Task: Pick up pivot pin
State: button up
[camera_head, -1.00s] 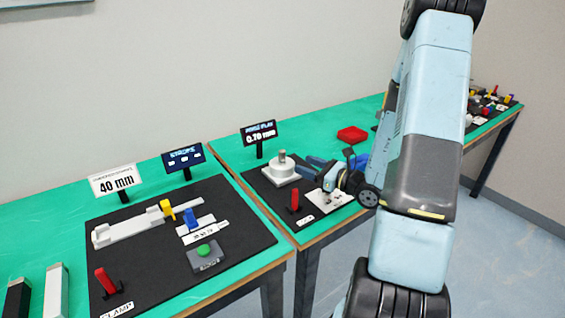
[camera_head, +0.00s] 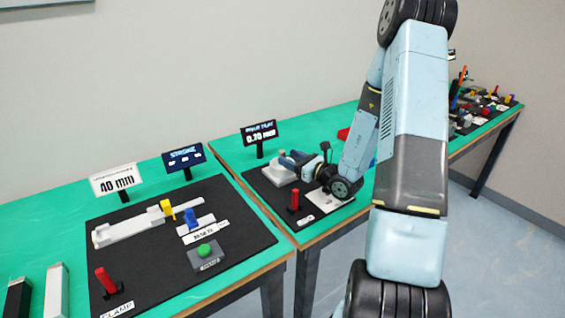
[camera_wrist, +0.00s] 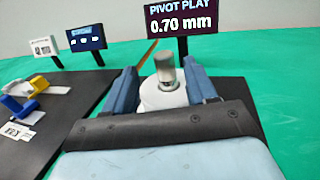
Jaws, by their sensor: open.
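The pivot pin (camera_wrist: 165,68) is a short grey metal cylinder standing upright in a round white base (camera_wrist: 162,96). In the wrist view my gripper (camera_wrist: 161,72) is open, with one blue finger on each side of the pin and base. I see no contact with the pin, though the lower base is hidden behind the gripper body. In the head view my gripper (camera_head: 293,161) reaches over the white base (camera_head: 278,176) from the right. Its fingers hide most of the pin there.
A sign (camera_head: 259,132) reading "0.70 mm" stands behind the base. A red lever (camera_head: 295,200) stands in front on the black mat. A second station with a grey slide (camera_head: 128,230) and green button (camera_head: 204,249) lies left. Green table is free behind.

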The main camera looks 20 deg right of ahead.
aim_at(285, 155)
jog(key=x, duration=0.5)
jog(key=shift+w+d+f, duration=0.15)
jog(key=shift+d, duration=0.1)
grip_shut()
